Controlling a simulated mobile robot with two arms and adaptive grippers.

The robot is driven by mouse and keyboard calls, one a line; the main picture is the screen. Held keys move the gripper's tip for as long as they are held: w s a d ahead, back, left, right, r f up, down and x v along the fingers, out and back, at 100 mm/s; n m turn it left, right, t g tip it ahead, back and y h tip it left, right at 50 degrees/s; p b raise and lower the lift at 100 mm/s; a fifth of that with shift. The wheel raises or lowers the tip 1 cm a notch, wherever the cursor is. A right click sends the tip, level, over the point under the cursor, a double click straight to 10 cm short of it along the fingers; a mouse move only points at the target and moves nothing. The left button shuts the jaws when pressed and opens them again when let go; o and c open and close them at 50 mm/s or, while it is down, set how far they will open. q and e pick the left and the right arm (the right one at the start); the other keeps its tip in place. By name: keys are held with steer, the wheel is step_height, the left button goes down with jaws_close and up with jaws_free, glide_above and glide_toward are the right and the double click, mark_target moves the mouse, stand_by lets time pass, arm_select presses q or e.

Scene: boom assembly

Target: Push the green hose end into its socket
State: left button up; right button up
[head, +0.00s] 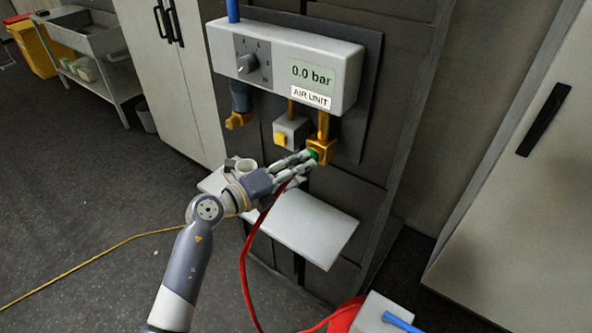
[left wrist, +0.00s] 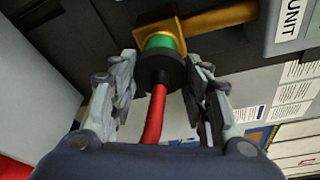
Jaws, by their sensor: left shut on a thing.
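The brass socket (head: 323,147) hangs under the right end of the air unit. It also shows at the top of the left wrist view (left wrist: 150,32). The green hose end (head: 313,154) is at the socket's mouth; in the left wrist view its green band (left wrist: 160,42) meets the brass, with a black collar behind. How deep it sits I cannot tell. My left gripper (head: 306,157) is shut on the hose end, one finger on each side of the collar. The red hose (left wrist: 155,117) runs back between the fingers and hangs below. My right gripper is not in view.
The air unit (head: 285,62) has a dial and reads 0.0 bar. Another brass fitting (head: 238,120) and a grey block with a yellow button (head: 282,139) hang to the left.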

arm_select(q)
steer(key=o, duration=1)
steer(key=shift+o, duration=0.2)
steer(key=shift+s+a, duration=0.1)
steer(key=shift+a, duration=0.05)
steer(key=v, duration=1.1)
steer(key=shift+s+a, duration=0.15)
steer(key=shift+a, duration=0.05)
